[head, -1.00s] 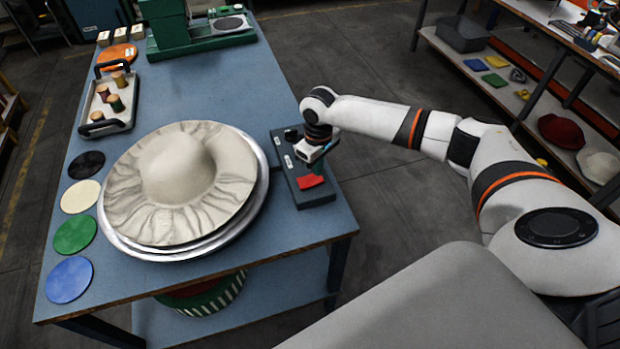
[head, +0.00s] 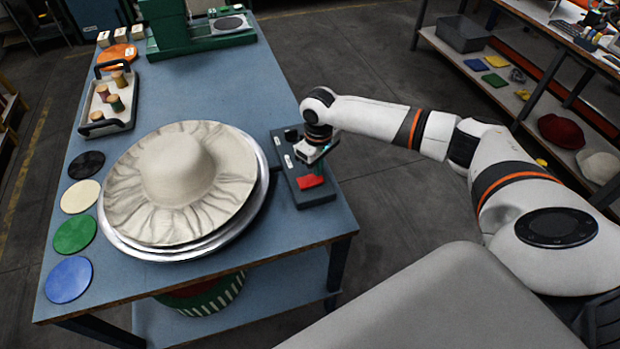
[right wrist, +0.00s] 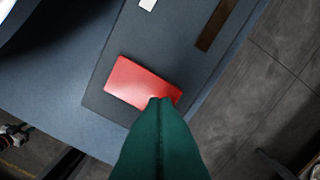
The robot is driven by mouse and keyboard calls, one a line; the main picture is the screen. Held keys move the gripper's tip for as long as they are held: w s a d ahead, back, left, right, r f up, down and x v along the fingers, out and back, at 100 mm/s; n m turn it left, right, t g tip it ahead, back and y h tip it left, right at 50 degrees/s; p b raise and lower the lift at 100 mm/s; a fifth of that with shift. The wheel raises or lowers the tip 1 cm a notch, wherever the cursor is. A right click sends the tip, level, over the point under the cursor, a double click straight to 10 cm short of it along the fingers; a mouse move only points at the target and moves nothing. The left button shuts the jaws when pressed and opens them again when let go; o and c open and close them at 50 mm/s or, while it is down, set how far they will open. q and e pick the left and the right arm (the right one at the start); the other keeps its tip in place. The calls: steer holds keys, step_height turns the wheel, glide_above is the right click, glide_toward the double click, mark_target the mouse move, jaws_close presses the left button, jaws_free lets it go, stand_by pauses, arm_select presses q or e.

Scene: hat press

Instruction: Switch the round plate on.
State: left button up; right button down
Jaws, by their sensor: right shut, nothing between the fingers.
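The round plate (head: 125,251) is a silver disc on the blue table, with a wide-brimmed cream hat (head: 178,172) lying on it and hiding most of it. A dark control box (head: 291,168) stands to its right near the table's right edge. It carries a red switch paddle (head: 310,181), which also shows in the right wrist view (right wrist: 140,82). My right gripper (head: 314,166) is over the box, just behind the paddle. In the right wrist view its green fingers (right wrist: 161,98) are shut, empty, and their tips overlap the paddle's edge; I cannot tell whether they touch. My left gripper is out of view.
Black, cream, green and blue discs (head: 69,279) line the table's left edge. A tray (head: 122,118) with several spools stands behind the hat, and a green machine (head: 180,28) at the back. Shelves (head: 520,100) stand at the right. The table's middle back is clear.

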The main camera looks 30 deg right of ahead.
steer(key=shift+f, duration=0.9)
stand_by(0.3)
step_height(320, 180, up, 7)
steer(key=p, duration=0.8)
steer(key=shift+r, duration=0.1)
stand_by(0.4)
